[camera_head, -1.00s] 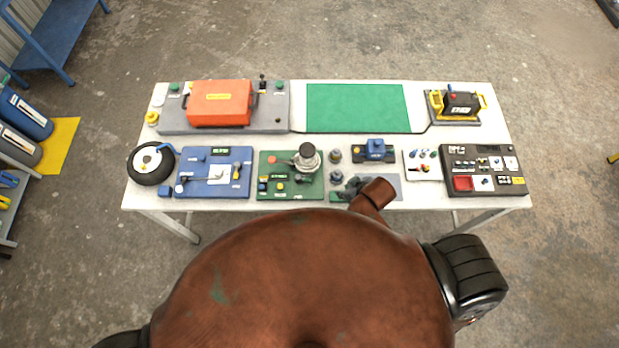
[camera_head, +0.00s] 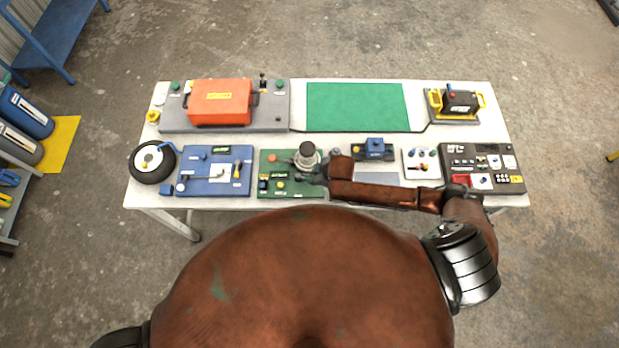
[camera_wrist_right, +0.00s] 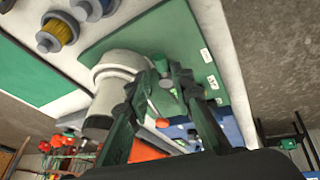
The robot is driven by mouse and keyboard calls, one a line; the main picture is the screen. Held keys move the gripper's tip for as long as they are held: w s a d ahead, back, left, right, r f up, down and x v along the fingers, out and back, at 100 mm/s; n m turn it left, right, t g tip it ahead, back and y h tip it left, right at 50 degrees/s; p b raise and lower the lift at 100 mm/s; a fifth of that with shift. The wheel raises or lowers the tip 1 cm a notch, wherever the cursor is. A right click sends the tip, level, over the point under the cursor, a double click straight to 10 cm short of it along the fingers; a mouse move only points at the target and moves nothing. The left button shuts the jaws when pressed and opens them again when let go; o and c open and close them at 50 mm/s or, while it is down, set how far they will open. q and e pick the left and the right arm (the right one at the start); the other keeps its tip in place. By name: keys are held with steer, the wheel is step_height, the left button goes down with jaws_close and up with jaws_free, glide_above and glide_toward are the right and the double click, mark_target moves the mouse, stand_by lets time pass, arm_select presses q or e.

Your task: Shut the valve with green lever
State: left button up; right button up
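A green board (camera_head: 265,188) lies at the front middle of the table and carries several small fittings. A round grey fitting with a dark top (camera_head: 307,155) stands on it. It also shows as a pale cylinder (camera_wrist_right: 118,68) in the right wrist view. My right gripper (camera_head: 306,170) is low over the board's right part, close to the grey fitting. In the wrist view its fingertips (camera_wrist_right: 158,83) are near one another beside the cylinder, around small parts. Contact is unclear. My left gripper is out of view.
A blue board (camera_head: 200,190) and a black wheel (camera_head: 152,163) lie left of the green one. An orange case (camera_head: 220,102) stands behind. A black panel (camera_head: 483,160) lies at right. A flat green mat (camera_head: 357,107) at the back is bare.

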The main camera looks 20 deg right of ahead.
mark_target(304, 178)
steer(key=shift+x, duration=2.8)
jaws_close()
